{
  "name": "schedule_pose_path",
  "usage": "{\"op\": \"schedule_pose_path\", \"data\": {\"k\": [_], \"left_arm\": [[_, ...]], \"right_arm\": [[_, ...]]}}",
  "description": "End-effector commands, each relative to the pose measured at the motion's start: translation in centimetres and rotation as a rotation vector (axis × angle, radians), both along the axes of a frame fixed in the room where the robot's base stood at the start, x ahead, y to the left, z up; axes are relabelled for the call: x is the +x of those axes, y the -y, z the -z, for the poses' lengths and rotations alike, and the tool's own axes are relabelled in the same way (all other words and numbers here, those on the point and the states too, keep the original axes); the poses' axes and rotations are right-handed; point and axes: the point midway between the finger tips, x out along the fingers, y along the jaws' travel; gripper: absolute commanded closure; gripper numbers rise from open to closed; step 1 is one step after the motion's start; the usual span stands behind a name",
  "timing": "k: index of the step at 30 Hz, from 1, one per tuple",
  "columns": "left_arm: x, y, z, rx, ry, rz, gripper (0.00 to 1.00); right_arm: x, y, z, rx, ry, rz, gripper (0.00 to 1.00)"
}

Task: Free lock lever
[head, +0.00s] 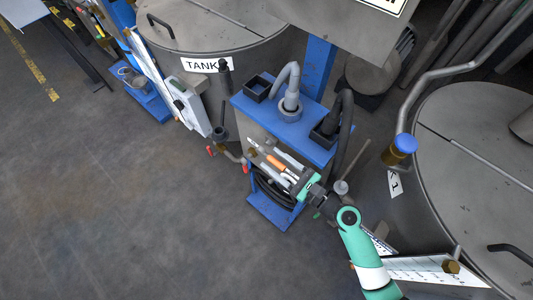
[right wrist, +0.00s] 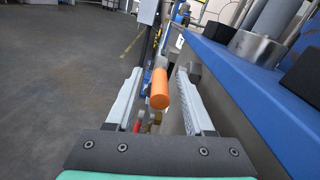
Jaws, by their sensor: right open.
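The lever's orange handle (head: 276,163) sits at the front of the blue-topped stand, below its top. In the right wrist view the orange handle (right wrist: 159,92) points toward the camera. My right gripper (head: 270,161) is open, its two grey fingers on either side of the handle. In the right wrist view the gap between the fingers (right wrist: 160,72) is wide, and the handle shows between them without clear contact on either side. The lever's far end and mount are mostly hidden behind the handle. My left gripper is not in view.
The blue stand top (head: 304,133) carries grey pipe fittings and dark cups, and its edge runs close along the right finger in the wrist view. Coiled black hose (head: 270,190) hangs below. Large tanks stand behind and at right. The floor (head: 110,190) at left is clear.

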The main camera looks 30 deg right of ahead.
Motion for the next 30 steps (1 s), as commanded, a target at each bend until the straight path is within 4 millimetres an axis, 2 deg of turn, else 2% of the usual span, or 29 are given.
{"op": "schedule_pose_path", "data": {"k": [3, 6, 15, 24, 30], "left_arm": [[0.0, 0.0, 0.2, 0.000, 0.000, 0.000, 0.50], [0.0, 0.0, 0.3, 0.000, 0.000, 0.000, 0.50], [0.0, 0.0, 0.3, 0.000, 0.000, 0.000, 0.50], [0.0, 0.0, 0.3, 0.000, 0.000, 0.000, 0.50], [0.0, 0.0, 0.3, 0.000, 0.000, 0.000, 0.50]], "right_arm": [[2.0, -0.6, 0.0, -0.001, 0.001, -0.001, 0.47], [2.9, -0.8, 0.0, 0.000, 0.000, -0.001, 0.47], [3.2, -0.9, 0.0, 0.000, 0.000, 0.000, 0.47], [3.2, -0.9, 0.0, 0.000, 0.000, 0.000, 1.00], [3.2, -0.9, 0.0, 0.000, 0.000, 0.000, 1.00]]}}
